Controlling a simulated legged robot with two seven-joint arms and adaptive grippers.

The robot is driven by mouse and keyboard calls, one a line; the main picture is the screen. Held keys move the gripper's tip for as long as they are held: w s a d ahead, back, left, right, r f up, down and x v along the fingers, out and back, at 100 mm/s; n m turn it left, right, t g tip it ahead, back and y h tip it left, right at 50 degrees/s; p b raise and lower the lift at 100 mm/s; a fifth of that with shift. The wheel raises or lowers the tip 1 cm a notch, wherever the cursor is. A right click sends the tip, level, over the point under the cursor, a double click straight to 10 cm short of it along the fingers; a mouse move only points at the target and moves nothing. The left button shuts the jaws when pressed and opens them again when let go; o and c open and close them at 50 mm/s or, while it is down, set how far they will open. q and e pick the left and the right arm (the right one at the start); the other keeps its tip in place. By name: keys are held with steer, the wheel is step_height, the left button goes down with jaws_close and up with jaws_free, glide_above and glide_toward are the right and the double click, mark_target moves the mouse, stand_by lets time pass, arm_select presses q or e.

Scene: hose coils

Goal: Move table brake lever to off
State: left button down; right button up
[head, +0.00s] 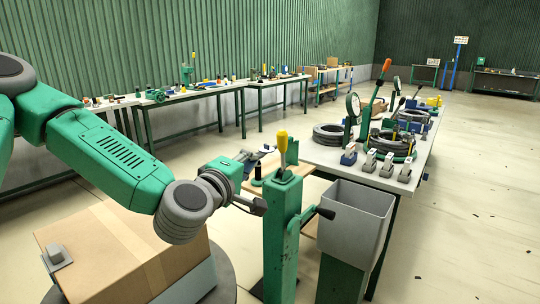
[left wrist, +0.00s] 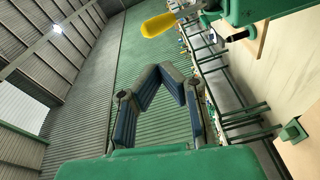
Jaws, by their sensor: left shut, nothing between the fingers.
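A lever with a yellow handle (head: 282,142) stands upright on top of a green post (head: 283,240). The yellow handle (left wrist: 158,24) also shows at the top of the left wrist view. A dark lever (head: 321,212) sticks out from the post's right side. I cannot tell by any label which lever is the table brake or where its off position lies. My right gripper is not in view.
A grey open bin (head: 355,208) stands right of the post. A white-topped table (head: 330,156) behind carries hose coils (head: 328,133), gauges and an orange-handled lever (head: 386,66). A cardboard box (head: 120,250) lies below my left arm. The floor at right is clear.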

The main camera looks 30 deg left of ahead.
mark_target(283, 151)
arm_select(q)
steer(key=w+a+n+y, duration=0.1)
steer(key=w+a+n, duration=0.1)
steer(key=w, duration=0.9)
steer(key=shift+w+r+n+p, duration=0.3)
steer(key=shift+w+n+p, duration=0.1)
steer(key=shift+n, duration=0.1)
steer(key=shift+y, duration=0.3)
